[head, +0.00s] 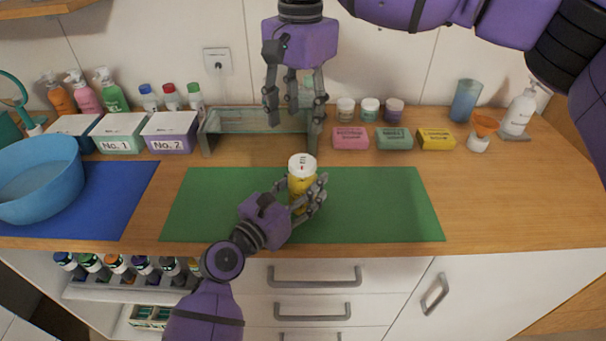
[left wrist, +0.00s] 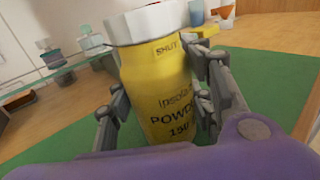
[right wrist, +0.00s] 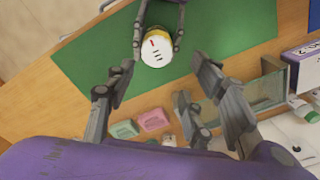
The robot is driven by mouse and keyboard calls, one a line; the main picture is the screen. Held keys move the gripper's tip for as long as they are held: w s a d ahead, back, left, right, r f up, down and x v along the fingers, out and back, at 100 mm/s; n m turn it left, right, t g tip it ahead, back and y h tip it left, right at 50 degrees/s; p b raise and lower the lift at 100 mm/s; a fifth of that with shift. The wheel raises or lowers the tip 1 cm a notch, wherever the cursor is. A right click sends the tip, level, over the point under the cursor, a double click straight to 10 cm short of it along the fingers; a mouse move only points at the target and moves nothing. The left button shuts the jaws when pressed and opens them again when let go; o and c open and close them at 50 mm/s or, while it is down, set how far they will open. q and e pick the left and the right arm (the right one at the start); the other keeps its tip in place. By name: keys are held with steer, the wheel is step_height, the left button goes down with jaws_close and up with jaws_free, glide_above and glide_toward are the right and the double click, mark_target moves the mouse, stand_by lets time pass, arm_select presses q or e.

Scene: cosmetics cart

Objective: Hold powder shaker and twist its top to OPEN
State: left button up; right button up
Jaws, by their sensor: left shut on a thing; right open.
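The powder shaker (head: 301,183) is a yellow bottle with a white top (head: 302,164), upright at the green mat (head: 390,205). In the left wrist view its body (left wrist: 158,85) reads "POWDER" and "SHUT" under the white top (left wrist: 148,22). My left gripper (head: 308,198) is shut around the yellow body, its fingers on both sides. My right gripper (head: 295,112) is open and empty, pointing down above and behind the shaker, apart from it. The right wrist view shows the white top (right wrist: 156,48) from above, with a red mark and dark marks.
Behind the mat stand a glass shelf (head: 255,124), boxes labelled No. 1 (head: 117,133) and No. 2 (head: 170,133), and pink (head: 350,138), green (head: 394,139) and yellow (head: 436,139) blocks. A blue bowl (head: 40,180) is at left. The mat's right side is clear.

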mark_target(301, 161)
step_height(301, 161, down, 10)
steer(key=m, duration=3.1)
